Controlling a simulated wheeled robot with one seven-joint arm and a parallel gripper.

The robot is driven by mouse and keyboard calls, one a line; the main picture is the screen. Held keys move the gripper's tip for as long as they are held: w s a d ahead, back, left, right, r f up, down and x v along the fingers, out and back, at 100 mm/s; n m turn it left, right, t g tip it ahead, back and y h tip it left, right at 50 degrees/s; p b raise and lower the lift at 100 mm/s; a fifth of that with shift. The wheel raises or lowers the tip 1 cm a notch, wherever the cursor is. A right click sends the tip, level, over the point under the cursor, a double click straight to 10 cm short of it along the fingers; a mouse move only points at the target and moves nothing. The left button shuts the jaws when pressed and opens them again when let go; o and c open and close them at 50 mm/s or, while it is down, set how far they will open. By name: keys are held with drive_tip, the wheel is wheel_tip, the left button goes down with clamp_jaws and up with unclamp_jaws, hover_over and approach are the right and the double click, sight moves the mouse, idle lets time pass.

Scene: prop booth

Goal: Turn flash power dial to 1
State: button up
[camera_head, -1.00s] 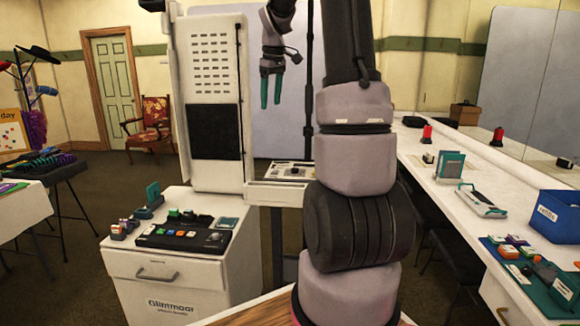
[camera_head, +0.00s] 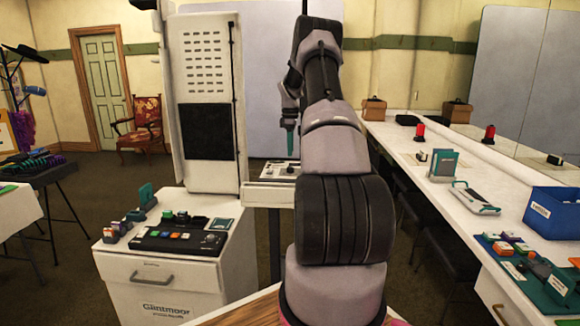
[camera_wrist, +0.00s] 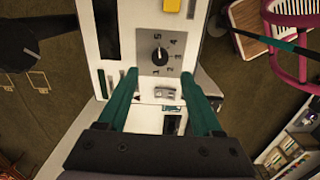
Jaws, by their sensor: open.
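The flash power dial (camera_wrist: 160,56) is a black knob on a grey plate with the numerals 1 to 5, seen in the wrist view. Its pointer seems to face up toward the 5; the 1 is on the lower side. The plate lies on a white shelf of the booth (camera_head: 257,193). My gripper (camera_wrist: 165,74) has two teal fingers, spread apart and empty. The knob shows between and beyond the fingertips, with no visible contact. In the head view my gripper (camera_head: 289,150) hangs above the shelf, partly hidden by my arm.
A tall white booth panel (camera_head: 210,60) stands left of my gripper. A white cabinet (camera_head: 160,285) carries a black control panel (camera_head: 180,240) with coloured buttons. A long counter at right holds a blue bin (camera_head: 553,215) and several props. A yellow part (camera_wrist: 171,5) lies beyond the dial.

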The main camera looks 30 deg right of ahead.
sight(291, 168)
wheel_tip(291, 168, down, 8)
drive_tip(key=shift+r, duration=0.1)
clamp_jaws()
